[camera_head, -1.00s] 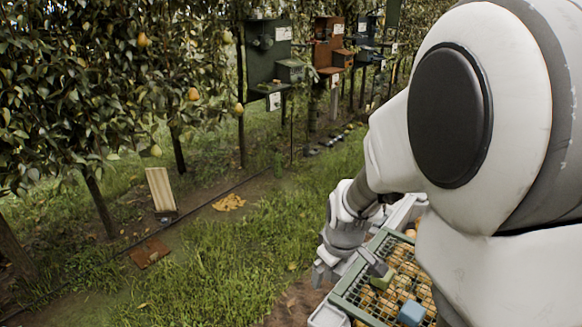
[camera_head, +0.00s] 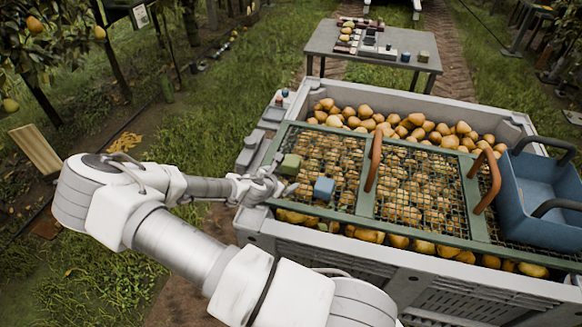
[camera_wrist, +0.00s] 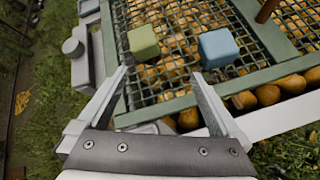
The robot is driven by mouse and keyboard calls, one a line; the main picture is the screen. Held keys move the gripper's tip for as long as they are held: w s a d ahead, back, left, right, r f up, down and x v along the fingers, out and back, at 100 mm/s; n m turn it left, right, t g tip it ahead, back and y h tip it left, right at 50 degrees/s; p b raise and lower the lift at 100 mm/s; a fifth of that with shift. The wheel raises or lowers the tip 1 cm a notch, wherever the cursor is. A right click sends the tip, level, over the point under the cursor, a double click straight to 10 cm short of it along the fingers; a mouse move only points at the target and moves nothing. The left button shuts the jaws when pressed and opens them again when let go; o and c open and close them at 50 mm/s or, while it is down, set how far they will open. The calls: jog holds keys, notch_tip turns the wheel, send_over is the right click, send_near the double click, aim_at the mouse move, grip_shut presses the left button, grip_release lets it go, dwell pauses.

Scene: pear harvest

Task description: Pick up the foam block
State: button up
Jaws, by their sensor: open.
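Two small blocks lie on the wire mesh over the pear bin. One is a green block (camera_head: 291,165), near the mesh's left edge; it also shows in the wrist view (camera_wrist: 143,41). The other is a blue block (camera_head: 324,188) to its right, also in the wrist view (camera_wrist: 217,47). I cannot tell by looks which one is the foam block. My gripper (camera_head: 286,181) is open and empty at the bin's left edge. In the wrist view its fingers (camera_wrist: 160,76) point toward the mesh, with both blocks beyond the tips and apart from them.
The bin (camera_head: 400,268) is full of pears under a green-framed mesh (camera_head: 420,190) with upright brown handles (camera_head: 374,162). A blue crate (camera_head: 540,190) sits at its right end. A grey side tray (camera_head: 252,148) lines the left edge. A table (camera_head: 375,45) with small items stands behind.

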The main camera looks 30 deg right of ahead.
aim_at(292, 162)
jog(key=w+d+f+n, duration=0.1)
jog(key=w+d+f, duration=0.1)
jog(key=w+d, duration=0.1)
jog(key=w+d+f+n+t+b, duration=0.1)
jog(key=w+d+f+n, duration=0.1)
jog(key=w+d, duration=0.1)
jog(key=w+d+f+n+t+b, duration=0.1)
jog(key=w+d+f+n, duration=0.1)
jog(key=w+d+f, duration=0.1)
jog(key=shift+w+d, duration=0.25)
jog(key=shift+w, duration=0.25)
jog(key=shift+b+x, duration=0.55)
jog(key=shift+x, duration=1.95)
jog(key=shift+w+a, duration=0.1)
jog(key=shift+c, duration=0.2)
jog(key=c, duration=1.2)
